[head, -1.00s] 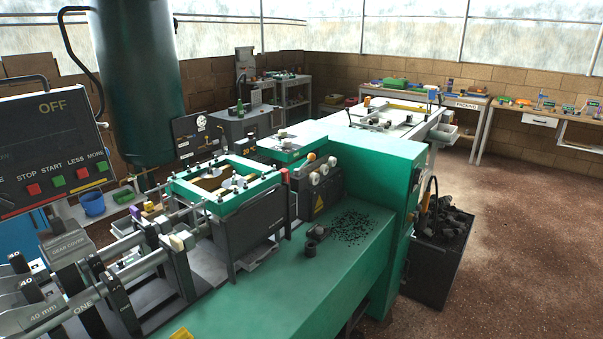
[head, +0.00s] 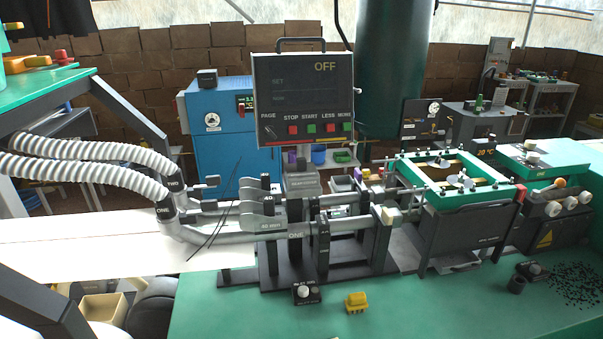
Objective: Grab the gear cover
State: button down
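The gear cover (head: 304,184) appears to be the small grey box below the control panel, behind the two grey tubes. Its lettering is too small to read from here. The tubes and their dark clamps hide its lower part. My gripper is not in view.
The control panel (head: 303,97) reads OFF and stands just above the gear cover. Grey tubes (head: 245,233) on dark stands run across in front, fed by white corrugated hoses (head: 85,160). A yellow block (head: 356,302) and a small dark knob box (head: 305,293) sit on the green bench (head: 430,310).

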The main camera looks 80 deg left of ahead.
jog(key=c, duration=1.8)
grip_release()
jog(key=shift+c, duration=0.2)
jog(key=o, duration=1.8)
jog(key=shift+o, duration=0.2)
